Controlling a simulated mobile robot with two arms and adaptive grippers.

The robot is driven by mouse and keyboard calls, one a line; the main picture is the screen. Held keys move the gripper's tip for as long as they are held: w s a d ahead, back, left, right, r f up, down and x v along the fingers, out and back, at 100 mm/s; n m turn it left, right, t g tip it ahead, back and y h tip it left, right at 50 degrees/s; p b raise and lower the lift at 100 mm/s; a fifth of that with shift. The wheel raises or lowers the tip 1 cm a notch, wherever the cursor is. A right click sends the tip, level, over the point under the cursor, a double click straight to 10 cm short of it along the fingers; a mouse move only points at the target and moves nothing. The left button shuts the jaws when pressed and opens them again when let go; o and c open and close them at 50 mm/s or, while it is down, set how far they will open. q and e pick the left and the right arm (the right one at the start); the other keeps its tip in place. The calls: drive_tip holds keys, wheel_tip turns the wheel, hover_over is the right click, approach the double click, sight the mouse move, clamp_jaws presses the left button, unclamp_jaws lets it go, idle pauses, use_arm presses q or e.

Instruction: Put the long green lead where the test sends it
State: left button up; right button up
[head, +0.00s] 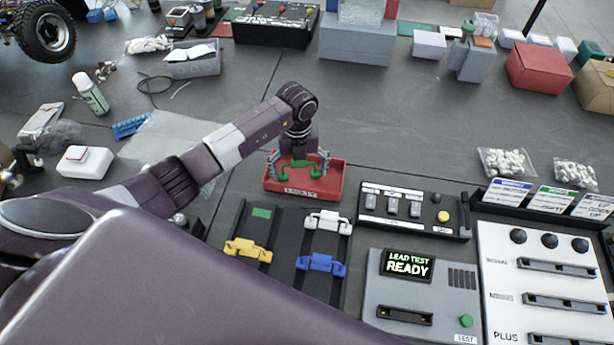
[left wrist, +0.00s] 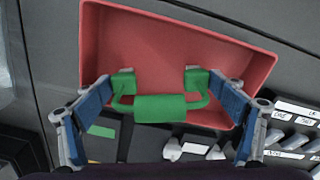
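The green lead (head: 299,168) has two end blocks and a thick middle bar. My left gripper (head: 299,163) is shut on it, with a fingertip against each end block, as the left wrist view shows (left wrist: 160,106). The lead is over the red tray (head: 333,176), whose front label is hard to read. The tray also fills much of the left wrist view (left wrist: 180,40). The lead tester (head: 372,290) has an empty front slot, and its screen (head: 407,264) reads "LEAD TEST READY". My right gripper is not in view.
Black racks hold yellow (head: 248,251), white (head: 328,222) and blue (head: 321,264) leads; a green mark (head: 262,213) has no lead on it. A switch box (head: 412,211) stands right of the tray. A white panel (head: 500,270) with slots is at the right.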

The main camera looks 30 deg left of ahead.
use_arm(q)
drive_tip(key=shift+o, duration=1)
drive_tip(key=shift+r, duration=0.1)
wheel_tip(320, 180, up, 12)
drive_tip(key=shift+f, duration=0.1)
